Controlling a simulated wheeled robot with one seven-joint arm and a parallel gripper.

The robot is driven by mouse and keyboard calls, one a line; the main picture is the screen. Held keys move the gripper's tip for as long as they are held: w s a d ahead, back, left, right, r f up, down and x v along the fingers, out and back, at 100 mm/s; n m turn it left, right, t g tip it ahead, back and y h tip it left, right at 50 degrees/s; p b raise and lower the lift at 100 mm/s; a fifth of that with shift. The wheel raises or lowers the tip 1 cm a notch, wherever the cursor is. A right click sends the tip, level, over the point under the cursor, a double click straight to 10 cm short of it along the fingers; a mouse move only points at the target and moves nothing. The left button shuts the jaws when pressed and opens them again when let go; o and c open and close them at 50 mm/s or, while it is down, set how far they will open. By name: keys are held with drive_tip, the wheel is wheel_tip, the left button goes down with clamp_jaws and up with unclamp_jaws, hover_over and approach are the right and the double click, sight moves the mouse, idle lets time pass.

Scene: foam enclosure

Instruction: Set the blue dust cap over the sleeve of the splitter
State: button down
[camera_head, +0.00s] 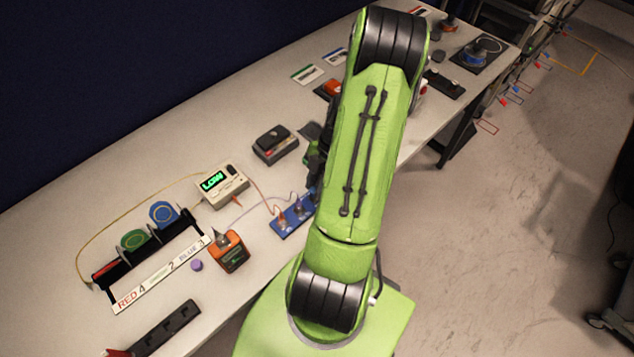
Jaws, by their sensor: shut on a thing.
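My arm crosses the middle of the head view and hides much of the bench. A dark part (315,162) juts out past its left edge, apparently part of my gripper; the fingertips and anything between them are hidden. A blue base (280,228) with small metal fittings and thin leads sits just below that part, its right end against the arm's outline; it may be the splitter. I cannot make out a sleeve. No blue dust cap is clearly visible. A small purple-blue round piece (196,265) lies on the bench further left, apart from the dark part.
A meter with a green display (221,186) and an orange device (231,252) stand left of the arm. A black rack (146,250) holds coloured discs. A black-and-red box (275,145) stands behind. A black power strip (167,328) lies front left. The bench (60,240) is bare at far left.

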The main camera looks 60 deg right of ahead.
drive_tip(key=shift+f+b, duration=0.8)
drive_tip(key=shift+f, duration=0.1)
drive_tip(key=c, duration=0.8)
unclamp_jaws()
drive_tip(key=shift+c, duration=0.2)
drive_tip(key=p+v, duration=0.2)
drive_tip(key=v, duration=1.3)
drive_tip(key=shift+d+r, duration=0.2)
drive_tip(key=shift+r, duration=0.15)
